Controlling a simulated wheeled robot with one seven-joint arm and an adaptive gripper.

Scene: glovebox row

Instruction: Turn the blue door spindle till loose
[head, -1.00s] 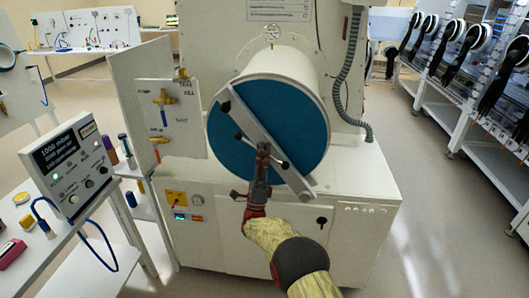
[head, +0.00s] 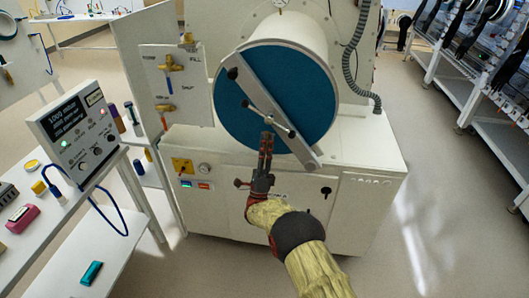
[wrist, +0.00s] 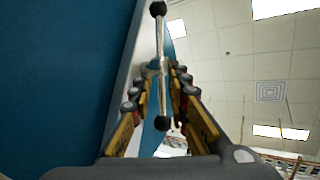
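The door spindle (head: 268,119) is a short metal cross-rod with black ball ends, set on a grey diagonal bar (head: 244,89) across the round blue door (head: 312,85). In the head view its rod slants down to the right. In the wrist view the spindle (wrist: 162,90) stands nearly upright, one ball at the top and one lower down between my fingers. My gripper (head: 266,137) is just below the spindle hub in the head view. It is open (wrist: 160,88), one finger on each side of the rod, with gaps showing. I cannot tell exact depth.
A white panel with brass valves (head: 180,85) stands left of the door. A control box (head: 78,133) and small objects are on a side bench at left. A grey hose (head: 353,60) runs at right. The floor (head: 440,230) at right is clear.

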